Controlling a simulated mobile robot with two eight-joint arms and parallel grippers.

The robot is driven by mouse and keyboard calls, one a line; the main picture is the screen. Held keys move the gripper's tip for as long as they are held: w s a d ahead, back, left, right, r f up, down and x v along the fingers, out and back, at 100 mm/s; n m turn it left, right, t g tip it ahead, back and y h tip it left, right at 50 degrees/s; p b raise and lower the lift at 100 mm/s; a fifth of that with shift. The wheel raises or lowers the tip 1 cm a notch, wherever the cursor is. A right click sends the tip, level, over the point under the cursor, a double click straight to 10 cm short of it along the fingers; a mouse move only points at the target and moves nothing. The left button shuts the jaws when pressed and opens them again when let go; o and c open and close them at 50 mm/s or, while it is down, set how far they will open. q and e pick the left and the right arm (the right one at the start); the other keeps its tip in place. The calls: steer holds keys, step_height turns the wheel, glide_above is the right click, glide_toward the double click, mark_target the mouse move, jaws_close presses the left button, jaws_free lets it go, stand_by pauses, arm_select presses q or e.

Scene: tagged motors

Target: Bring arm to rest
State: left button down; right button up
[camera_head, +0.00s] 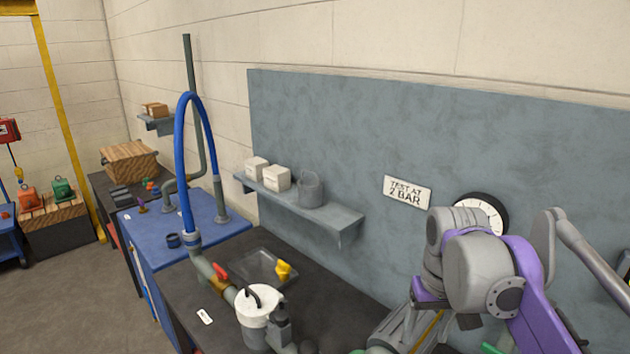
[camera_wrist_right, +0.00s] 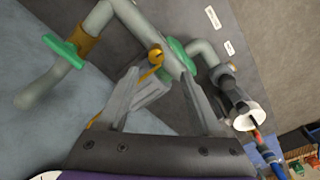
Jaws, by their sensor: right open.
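My right arm (camera_head: 480,270), grey and purple, reaches in from the right in the head view. Its gripper (camera_head: 402,328) is low at the bottom edge, partly cut off, near the bench pipework. In the right wrist view the two grey fingers of the right gripper (camera_wrist_right: 162,88) stand apart. A grey pipe with a green handle (camera_wrist_right: 180,58) and a small yellow hooked part (camera_wrist_right: 154,58) lies beyond the fingertips. I see nothing held between the fingers; contact with the pipe cannot be told. My left gripper is not in view.
A dark bench (camera_head: 190,290) carries a white-topped filter (camera_head: 258,320), a red-handled valve (camera_head: 220,271) and a clear tray (camera_head: 262,268). A wall shelf (camera_head: 320,218) holds white boxes and a grey pot. A gauge (camera_head: 482,212) is behind my arm. Orange and green motors (camera_head: 63,189) stand far left.

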steer(key=s+a+f+t, duration=0.2)
steer(key=s+f, duration=0.4)
steer(key=f, duration=0.3)
steer(key=s+a+f+n+t, duration=0.1)
steer(key=s+a+f+t, duration=0.2)
steer(key=s+f, duration=0.3)
step_height(320, 180, down, 4)
steer(key=shift+s+a+f, duration=0.2)
steer(key=shift+s, duration=0.1)
